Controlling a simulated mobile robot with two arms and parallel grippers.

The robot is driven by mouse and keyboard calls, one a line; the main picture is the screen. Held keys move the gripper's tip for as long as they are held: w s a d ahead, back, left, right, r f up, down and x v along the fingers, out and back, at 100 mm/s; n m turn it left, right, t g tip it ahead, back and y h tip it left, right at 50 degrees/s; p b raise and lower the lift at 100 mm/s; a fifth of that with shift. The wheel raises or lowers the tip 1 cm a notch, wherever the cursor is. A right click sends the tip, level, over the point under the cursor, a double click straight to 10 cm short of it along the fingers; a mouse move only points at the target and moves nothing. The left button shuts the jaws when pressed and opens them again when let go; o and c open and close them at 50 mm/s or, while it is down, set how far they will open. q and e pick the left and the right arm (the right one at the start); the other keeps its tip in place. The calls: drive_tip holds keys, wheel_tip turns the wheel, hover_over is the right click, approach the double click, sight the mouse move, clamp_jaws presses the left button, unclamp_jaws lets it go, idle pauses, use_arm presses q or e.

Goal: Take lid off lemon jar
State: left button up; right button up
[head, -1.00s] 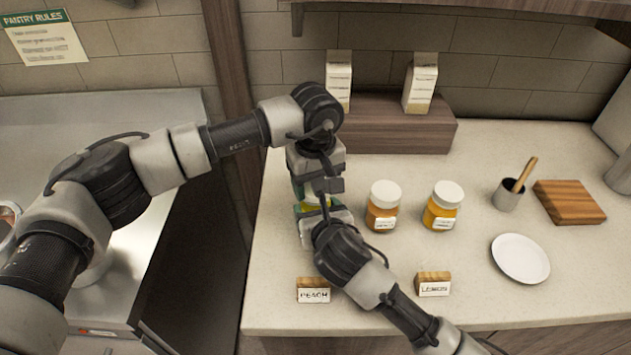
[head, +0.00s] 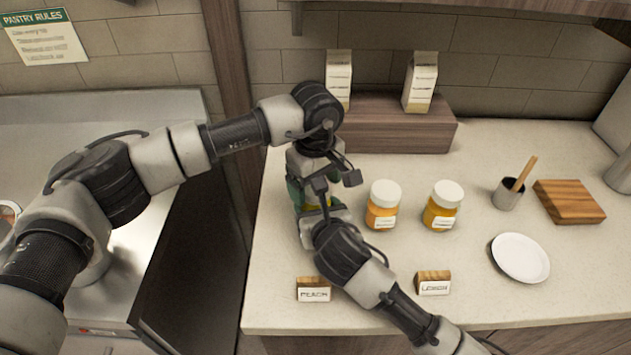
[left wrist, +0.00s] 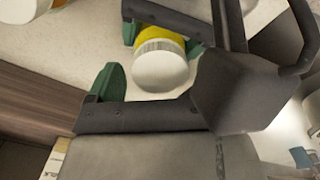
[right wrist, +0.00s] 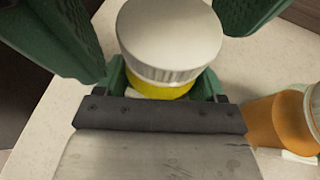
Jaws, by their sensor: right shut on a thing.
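A jar with bright yellow contents (right wrist: 158,88) stands upright under a white lid (right wrist: 170,38). The lid is on the jar, and the left wrist view shows it too (left wrist: 160,70). I cannot read this jar's label. My right gripper (right wrist: 163,82) is shut on the jar's body below the lid. My left gripper (right wrist: 160,28) is above, its green fingers spread on either side of the lid with gaps. In the head view the arms hide most of the jar.
Two orange-yellow jars with white lids (head: 383,207) (head: 442,207) stand right of the held jar. Peach (head: 313,290) and lemon (head: 433,284) cards stand in front. A white plate (head: 520,258), cup (head: 508,195) and wooden board (head: 569,202) are farther right. A wooden riser (head: 400,135) is behind.

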use_arm(q)
drive_tip(key=shift+r, duration=2.4)
drive_tip(key=shift+c, duration=0.3)
wheel_tip(320, 180, up, 3)
drive_tip(key=m, duration=0.3)
drive_tip(key=shift+f, duration=3.95)
drive_tip(key=c, duration=1)
drive_tip(key=shift+o, duration=0.2)
drive_tip(key=n, duration=0.3)
